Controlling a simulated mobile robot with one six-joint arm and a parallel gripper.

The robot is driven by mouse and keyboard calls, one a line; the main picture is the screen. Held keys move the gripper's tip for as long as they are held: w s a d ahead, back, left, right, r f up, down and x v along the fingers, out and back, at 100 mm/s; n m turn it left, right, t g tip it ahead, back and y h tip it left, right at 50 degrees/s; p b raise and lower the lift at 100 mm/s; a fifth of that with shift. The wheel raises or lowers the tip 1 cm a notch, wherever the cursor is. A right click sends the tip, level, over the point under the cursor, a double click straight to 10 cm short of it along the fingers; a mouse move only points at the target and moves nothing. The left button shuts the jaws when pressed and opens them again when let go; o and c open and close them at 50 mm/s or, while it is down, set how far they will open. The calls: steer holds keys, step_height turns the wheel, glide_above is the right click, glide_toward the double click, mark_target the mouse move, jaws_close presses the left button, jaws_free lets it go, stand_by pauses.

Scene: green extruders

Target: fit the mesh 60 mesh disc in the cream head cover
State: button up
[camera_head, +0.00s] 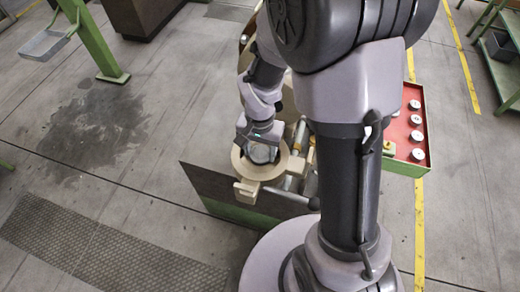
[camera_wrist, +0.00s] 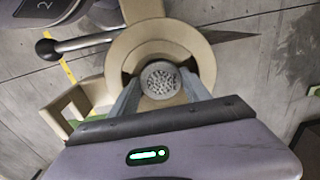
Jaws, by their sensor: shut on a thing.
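The mesh disc (camera_wrist: 160,79) is a round grey, speckled piece in the wrist view. My gripper (camera_wrist: 158,92) is shut on it, one finger at each side. The disc lies over the middle of the cream head cover (camera_wrist: 196,45), a wide ring-shaped part. Whether the disc touches the seat or hovers just above it cannot be told. In the head view my gripper (camera_head: 262,150) is over the cream cover (camera_head: 247,170), and the disc shows only as a small grey round between the fingers.
A red tray (camera_head: 409,127) with several round grey discs stands at the right. A lever with a black knob (camera_wrist: 46,48) sticks out beside the cover. A dark plate (camera_head: 215,190) stands at the front left of the machine. Open floor lies left.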

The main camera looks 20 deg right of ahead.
steer(key=o, duration=1.6)
step_height(320, 180, up, 8)
steer(key=p, duration=0.6)
steer(key=s+a+r+n+t+b, duration=0.1)
steer(key=s+r+t+b, duration=0.1)
steer(key=s+r+b, duration=0.1)
steer(key=s+a+r+n+t+y+b, duration=0.1)
steer(key=s+r+t+b, duration=0.1)
steer(key=s+r+b, duration=0.2)
steer(key=s+a+r+t+y+b, duration=0.1)
steer(key=s+r+b, duration=0.2)
steer(key=s, duration=0.2)
steer(key=shift+s+a+r+n+t+b, duration=0.15)
steer(key=shift+s+a+n+t+b, duration=0.2)
steer(key=shift+n+t, duration=0.05)
